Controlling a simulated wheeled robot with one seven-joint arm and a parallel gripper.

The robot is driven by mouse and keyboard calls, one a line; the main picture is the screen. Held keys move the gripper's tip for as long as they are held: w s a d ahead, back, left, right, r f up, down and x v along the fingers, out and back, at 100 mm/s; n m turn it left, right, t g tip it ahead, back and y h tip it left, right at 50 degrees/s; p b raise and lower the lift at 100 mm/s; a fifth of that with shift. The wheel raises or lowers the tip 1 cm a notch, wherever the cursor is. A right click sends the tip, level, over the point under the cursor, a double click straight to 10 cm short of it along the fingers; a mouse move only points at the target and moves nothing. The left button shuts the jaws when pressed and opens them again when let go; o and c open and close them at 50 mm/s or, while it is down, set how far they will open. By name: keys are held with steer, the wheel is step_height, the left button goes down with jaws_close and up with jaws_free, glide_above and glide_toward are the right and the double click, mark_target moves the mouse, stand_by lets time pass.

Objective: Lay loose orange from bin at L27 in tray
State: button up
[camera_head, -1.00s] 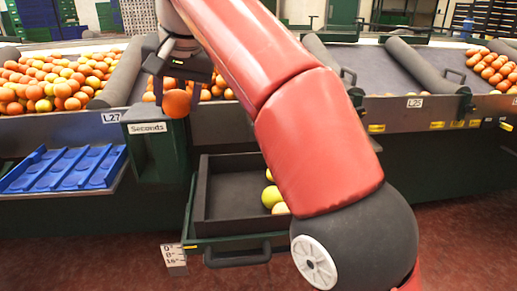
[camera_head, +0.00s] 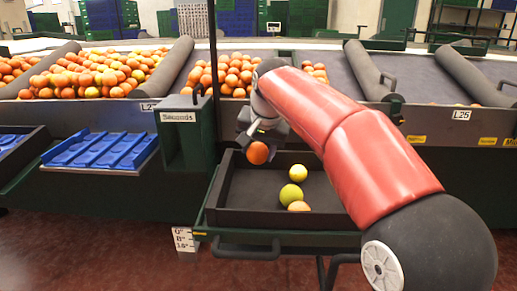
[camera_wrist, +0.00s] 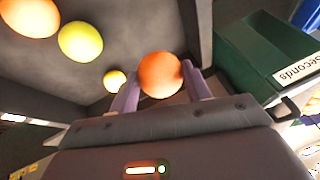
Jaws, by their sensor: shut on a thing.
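My gripper (camera_head: 262,141) is shut on an orange (camera_head: 258,153), held over the left part of the dark tray (camera_head: 232,217). In the wrist view the orange (camera_wrist: 160,75) sits between the two fingertips, with the tray floor (camera_wrist: 108,38) behind it. A yellow fruit (camera_head: 298,173), a larger yellow-green fruit (camera_head: 291,194) and a pale orange fruit (camera_head: 299,206) lie in a row in the tray, right of the held orange. The bin at L27 (camera_head: 148,106) holds many oranges behind the tray.
A green box marked Seconds (camera_head: 185,140) stands close to the tray's left. Blue trays (camera_head: 100,150) lie further left. Grey rollers (camera_head: 162,66) divide the bins. The tray's left floor is bare.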

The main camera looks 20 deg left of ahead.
step_height(320, 180, down, 6)
steer(key=b, duration=0.5)
steer(key=shift+f+b, duration=0.15)
steer(key=shift+b, duration=0.25)
steer(key=shift+f+b, duration=0.8)
steer(key=shift+f, duration=0.75)
steer(key=shift+f+b, duration=0.35)
steer(key=shift+f, duration=0.2)
steer(key=o, duration=1.7)
steer(key=shift+f, duration=0.1)
steer(key=shift+c, duration=0.2)
steer(key=shift+r+p, duration=4.15)
